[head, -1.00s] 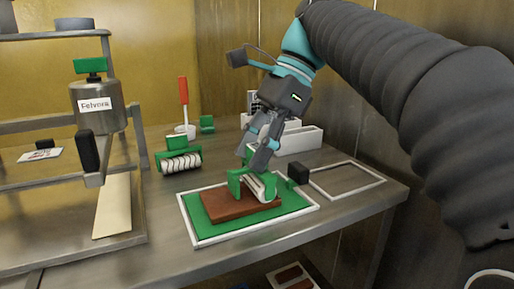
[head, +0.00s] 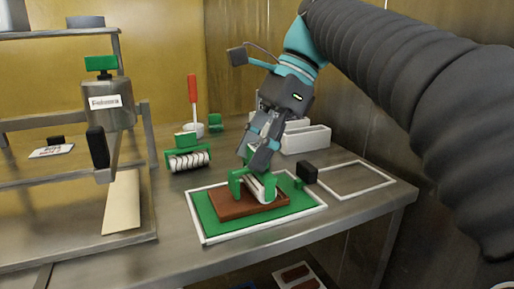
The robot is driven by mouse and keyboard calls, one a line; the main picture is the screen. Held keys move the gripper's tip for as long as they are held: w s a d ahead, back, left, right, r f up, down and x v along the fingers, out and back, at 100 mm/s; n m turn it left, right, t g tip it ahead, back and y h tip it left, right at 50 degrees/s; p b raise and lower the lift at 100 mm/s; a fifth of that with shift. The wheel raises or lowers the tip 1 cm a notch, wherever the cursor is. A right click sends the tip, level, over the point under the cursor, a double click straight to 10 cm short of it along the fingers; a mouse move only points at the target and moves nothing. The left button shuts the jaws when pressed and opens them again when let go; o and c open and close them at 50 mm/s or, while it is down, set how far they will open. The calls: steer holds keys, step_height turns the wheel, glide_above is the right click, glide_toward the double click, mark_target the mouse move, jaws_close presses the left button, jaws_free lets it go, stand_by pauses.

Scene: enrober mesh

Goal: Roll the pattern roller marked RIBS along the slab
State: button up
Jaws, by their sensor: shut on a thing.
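My gripper (head: 258,165) is shut on the green frame of a pattern roller (head: 238,188), whose pale cylinder sits at the right end of the brown slab (head: 230,206). The roller looks to be touching the slab, but the contact is partly hidden. I cannot read a RIBS mark on it. The slab lies flat on a green mat (head: 212,228) inside a white outline. A second roller (head: 188,162), green-framed with dark slanting grooves on a white cylinder, stands on the table behind and to the left.
A metal frame with a pot labelled Felvora (head: 107,100) stands at the left. An empty white-outlined area (head: 355,181) lies at the right.

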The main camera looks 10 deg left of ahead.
glide_above(214, 202)
stand_by(4.3)
step_height(214, 202, up, 7)
stand_by(1.5)
stand_by(0.9)
